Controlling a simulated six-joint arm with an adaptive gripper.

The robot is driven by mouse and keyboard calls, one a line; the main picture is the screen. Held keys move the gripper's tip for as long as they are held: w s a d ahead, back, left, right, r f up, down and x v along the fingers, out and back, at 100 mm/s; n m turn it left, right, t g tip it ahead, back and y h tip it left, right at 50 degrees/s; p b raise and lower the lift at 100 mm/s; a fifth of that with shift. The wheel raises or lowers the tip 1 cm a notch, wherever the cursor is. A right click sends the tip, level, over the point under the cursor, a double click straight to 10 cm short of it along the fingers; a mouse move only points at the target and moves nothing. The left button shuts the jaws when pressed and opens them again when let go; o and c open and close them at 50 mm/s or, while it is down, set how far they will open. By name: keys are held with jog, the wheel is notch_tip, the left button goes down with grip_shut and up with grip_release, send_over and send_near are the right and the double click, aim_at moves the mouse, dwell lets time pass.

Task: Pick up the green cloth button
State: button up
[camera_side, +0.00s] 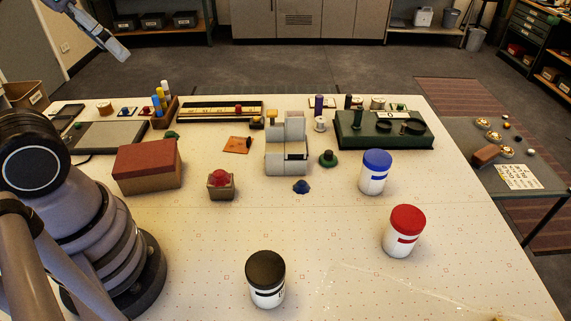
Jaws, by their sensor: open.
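The green cloth button (328,158) appears to be the small dark green domed piece on the pale table, just right of a grey stepped block (287,157). It stands apart from the block, with bare table in front of it. A smaller dark green piece (171,134) lies farther left; I cannot tell what it is. A blue domed piece (301,186) sits on the table in front of the block. A red domed piece (221,178) rests on a small brown box (221,192). I cannot make out my gripper in this view.
White jars with blue (376,172), red (404,231) and black (266,279) lids stand right and front. A dark green case (384,130) lies behind right, a brown box (147,166) left. Spools (320,124) line the back.

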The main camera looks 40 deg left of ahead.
notch_tip(320, 180, up, 4)
jog(key=w+a+m+g+y, duration=1)
jog(key=w+a+m+y, duration=0.4)
jog(key=w+a, duration=0.8)
jog(key=shift+m+h, duration=0.3)
jog(key=shift+h, duration=0.3)
jog(key=f, duration=2.6)
jog(key=s+f, duration=0.1)
jog(key=f, duration=1.3)
jog(key=shift+d, duration=0.3)
send_near(172, 134)
jog(key=x, duration=0.4)
jog(key=shift+s+a, duration=0.15)
jog(key=shift+s, duration=0.2)
jog(key=shift+w+x, duration=0.15)
jog(key=shift+x, duration=1.3)
jog(key=shift+w+x, duration=0.2)
jog(key=shift+x, duration=1.3)
jog(key=c, duration=1.1)
